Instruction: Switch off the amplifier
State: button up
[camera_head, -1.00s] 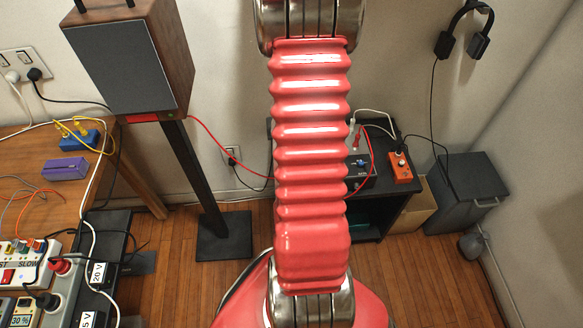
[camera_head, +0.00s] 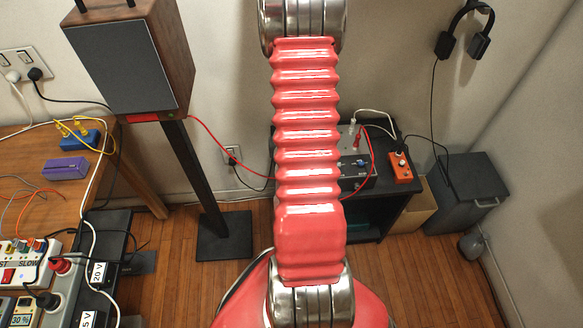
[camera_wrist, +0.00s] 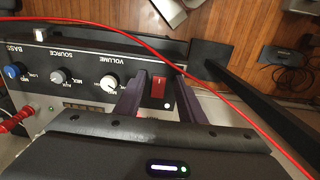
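The amplifier (camera_wrist: 80,70) shows in the wrist view as a black panel seen upside down, with a volume knob (camera_wrist: 109,84), source knob (camera_wrist: 58,76) and blue-capped bass knob (camera_wrist: 13,72). A red rocker switch (camera_wrist: 158,87) sits near the panel's right end. My gripper (camera_wrist: 161,80) is open, its two dark fingers apart on either side of the red switch. I cannot tell whether they touch the panel, or the switch's position. In the head view the amplifier (camera_head: 358,172) stands on a black stand, partly behind my red arm; my gripper is hidden there.
A red cable (camera_wrist: 150,50) crosses the wrist view above the switch. An orange box (camera_head: 400,168) stands right of the amplifier, with cables around it. A speaker (camera_head: 125,65) on a black pole stands left; a grey bin (camera_head: 466,190) stands right.

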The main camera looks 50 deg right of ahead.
jog(key=shift+c, duration=0.4)
grip_shut()
jog(key=shift+w+d+r+g+y, duration=0.1)
jog(key=shift+w+d+g+y, duration=0.05)
jog(key=shift+g+y, duration=0.35)
jog(key=shift+w+d+r+g+y, duration=0.15)
jog(key=shift+g+y, duration=0.25)
jog(key=shift+y, duration=0.2)
jog(key=shift+o, duration=0.4)
grip_release()
